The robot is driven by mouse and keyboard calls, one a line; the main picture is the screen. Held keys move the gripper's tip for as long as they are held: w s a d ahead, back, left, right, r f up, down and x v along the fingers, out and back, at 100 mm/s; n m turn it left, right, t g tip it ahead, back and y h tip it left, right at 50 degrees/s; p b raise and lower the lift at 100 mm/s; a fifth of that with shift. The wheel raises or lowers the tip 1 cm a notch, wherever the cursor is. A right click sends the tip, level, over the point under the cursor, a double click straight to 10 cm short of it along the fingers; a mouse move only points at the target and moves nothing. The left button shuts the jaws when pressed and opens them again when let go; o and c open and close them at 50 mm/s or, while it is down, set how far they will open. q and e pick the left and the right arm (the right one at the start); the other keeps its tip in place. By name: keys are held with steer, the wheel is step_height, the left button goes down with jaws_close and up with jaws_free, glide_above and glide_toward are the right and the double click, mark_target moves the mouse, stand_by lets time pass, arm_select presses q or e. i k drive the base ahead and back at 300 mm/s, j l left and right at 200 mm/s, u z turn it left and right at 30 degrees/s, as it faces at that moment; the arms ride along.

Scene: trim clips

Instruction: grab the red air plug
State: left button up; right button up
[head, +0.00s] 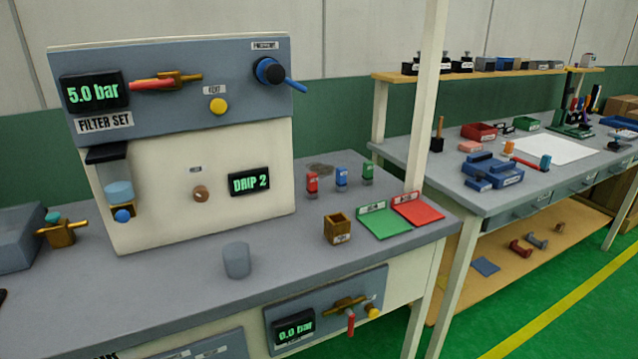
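The red air plug (312,183) appears to be the small red piece with a grey base standing upright on the grey bench, right of the filter set panel. Nothing is touching the red piece. Neither of my grippers shows in the head view.
The filter set panel (200,235) stands close left of the plugs. In front are a brown open box (338,229), a green tray (385,222), a red tray (418,209) and a grey cylinder (237,261). A white post (428,90) rises at the bench's right.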

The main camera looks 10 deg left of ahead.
mark_target(312, 178)
steer(key=i+l+u, duration=0.1)
steer(key=l, duration=0.25)
steer(key=i+l, duration=0.2)
steer(key=l, duration=0.2)
steer(key=i+l+u, duration=0.15)
steer(key=l, duration=0.2)
steer(key=i+l+u, duration=0.1)
steer(key=l, duration=0.3)
steer(key=i+l, duration=0.15)
steer(key=l, duration=0.25)
steer(key=i+l+u, duration=0.15)
steer(key=l, duration=0.3)
